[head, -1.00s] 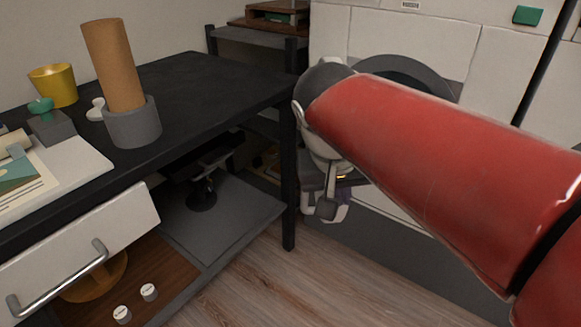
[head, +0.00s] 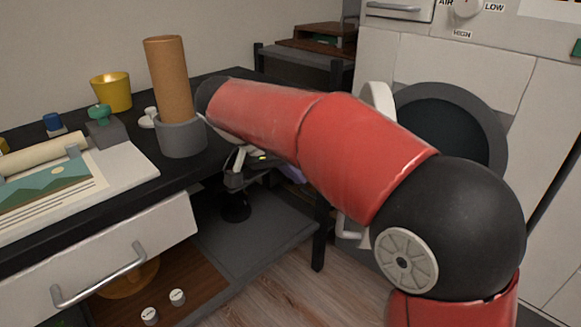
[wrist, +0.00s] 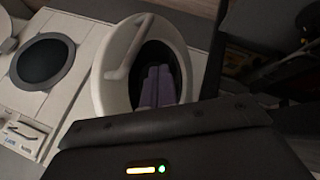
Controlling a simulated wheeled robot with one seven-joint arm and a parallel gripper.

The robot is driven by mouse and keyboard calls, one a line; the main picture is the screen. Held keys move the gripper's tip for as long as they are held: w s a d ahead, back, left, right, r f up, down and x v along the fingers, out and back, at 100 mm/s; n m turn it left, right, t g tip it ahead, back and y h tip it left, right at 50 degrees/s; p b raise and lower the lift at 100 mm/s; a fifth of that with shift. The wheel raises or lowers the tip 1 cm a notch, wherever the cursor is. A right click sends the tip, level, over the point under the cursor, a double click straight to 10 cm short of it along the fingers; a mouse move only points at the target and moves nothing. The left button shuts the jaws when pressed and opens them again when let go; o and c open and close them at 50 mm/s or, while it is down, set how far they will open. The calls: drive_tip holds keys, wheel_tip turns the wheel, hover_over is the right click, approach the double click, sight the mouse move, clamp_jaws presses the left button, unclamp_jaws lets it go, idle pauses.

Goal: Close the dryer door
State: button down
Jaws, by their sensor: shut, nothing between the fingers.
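The dryer (head: 445,62) stands at the right in the head view, with a dark round opening (head: 455,125). Its white round door (head: 376,98) is swung open and seen nearly edge-on, partly hidden by my red arm. In the wrist view the door (wrist: 112,85) shows as a white ring with a dark centre and a bar handle (wrist: 128,52); the dryer opening (wrist: 45,62) is left of it. My gripper (wrist: 158,78) is shut and empty, its purple fingers overlapping the door's dark centre. I cannot tell whether they touch it. In the head view the gripper is mostly hidden.
A black table (head: 235,85) on the left holds a brown cylinder in a grey holder (head: 180,138), a yellow cup (head: 111,92) and other items. Its white drawer (head: 110,250) has a metal handle. A table leg (head: 318,245) stands close to my arm. Wood floor shows in front.

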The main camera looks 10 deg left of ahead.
drive_tip(key=d+f, duration=0.4)
drive_tip(key=d, duration=0.2)
drive_tip(key=shift+w+d, duration=0.3)
